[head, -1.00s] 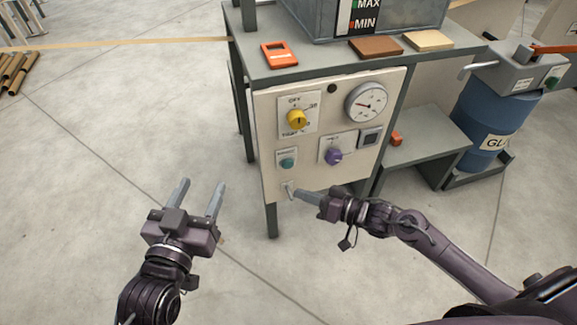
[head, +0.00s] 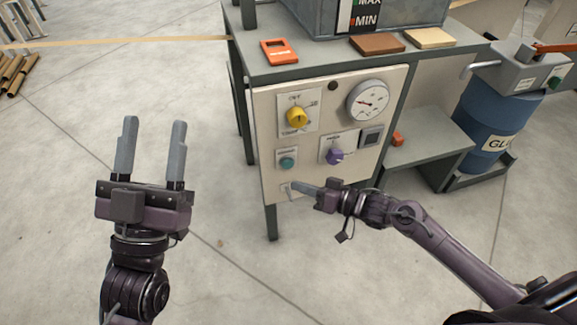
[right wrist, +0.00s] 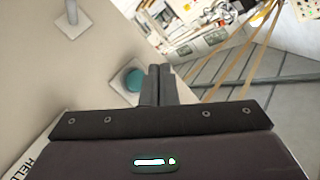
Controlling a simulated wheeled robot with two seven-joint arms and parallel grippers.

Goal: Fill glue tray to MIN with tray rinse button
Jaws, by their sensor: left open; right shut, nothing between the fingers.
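The teal round button (head: 287,162) sits on a small labelled plate low on the beige control panel (head: 292,87); its label is too small to read. The grey glue tray (head: 415,17) stands on the bench top, cut off above, with a MAX/MIN gauge (head: 361,20) on its front. My right gripper (head: 294,187) is shut and empty, its fingertips in front of the panel below the button. In the right wrist view, the button (right wrist: 134,80) shows just left of the shut fingers (right wrist: 158,70); contact cannot be told. My left gripper (head: 154,123) is open and empty over the floor.
The panel also holds a yellow knob (head: 297,117), a purple knob (head: 335,156), a round dial (head: 369,101) and a dark square switch (head: 371,137). A blue glue barrel (head: 489,125) stands right.

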